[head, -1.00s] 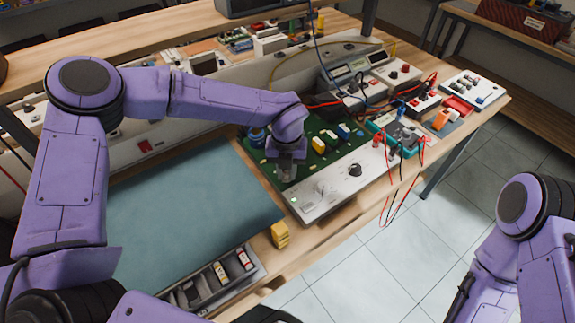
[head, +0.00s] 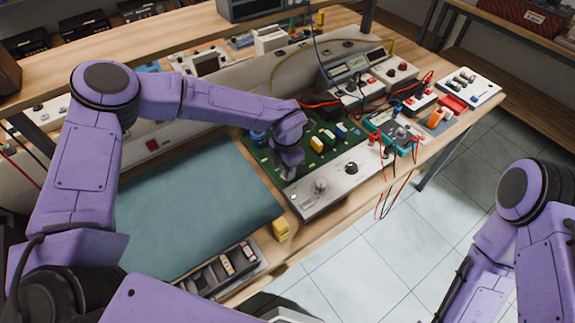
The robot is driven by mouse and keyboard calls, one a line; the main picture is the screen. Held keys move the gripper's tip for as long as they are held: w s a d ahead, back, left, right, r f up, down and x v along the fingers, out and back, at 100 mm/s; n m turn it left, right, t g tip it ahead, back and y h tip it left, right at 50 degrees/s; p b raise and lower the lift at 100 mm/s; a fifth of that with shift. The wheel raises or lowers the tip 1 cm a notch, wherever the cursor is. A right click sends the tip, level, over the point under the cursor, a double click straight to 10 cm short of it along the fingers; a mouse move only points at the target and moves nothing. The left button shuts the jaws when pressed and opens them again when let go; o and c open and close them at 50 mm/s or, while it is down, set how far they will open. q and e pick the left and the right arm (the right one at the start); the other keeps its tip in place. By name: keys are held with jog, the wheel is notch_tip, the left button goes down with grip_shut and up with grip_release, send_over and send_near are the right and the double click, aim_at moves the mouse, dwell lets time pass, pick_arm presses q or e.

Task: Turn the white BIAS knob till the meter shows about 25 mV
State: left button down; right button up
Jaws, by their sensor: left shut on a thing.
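The opened hi-fi has a green circuit board (head: 318,166) and a pale front panel (head: 334,183). My left gripper (head: 289,175) points down at the board's front edge, just behind the panel. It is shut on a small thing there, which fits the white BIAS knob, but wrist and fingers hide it. A silver knob (head: 320,186) and a black knob (head: 351,168) on the panel stand clear of the gripper. The teal meter (head: 392,127) lies right of the hi-fi; its reading is too small to read. My right arm is at lower right, its fingertips not visible.
Red and black leads (head: 384,190) hang over the bench's front edge by the meter. A yellow block (head: 281,229) and a parts tray (head: 226,269) sit in front. The blue-green mat (head: 195,205) at left is bare. Bench instruments (head: 350,72) stand behind.

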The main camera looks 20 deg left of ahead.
pick_arm(q)
jog(key=shift+m+p, duration=0.3)
jog(key=shift+m, duration=0.5)
jog(key=c, duration=0.9)
grip_release()
notch_tip(320, 180, up, 11)
jog(key=shift+f+b, duration=0.15)
jog(key=shift+b, duration=1.1)
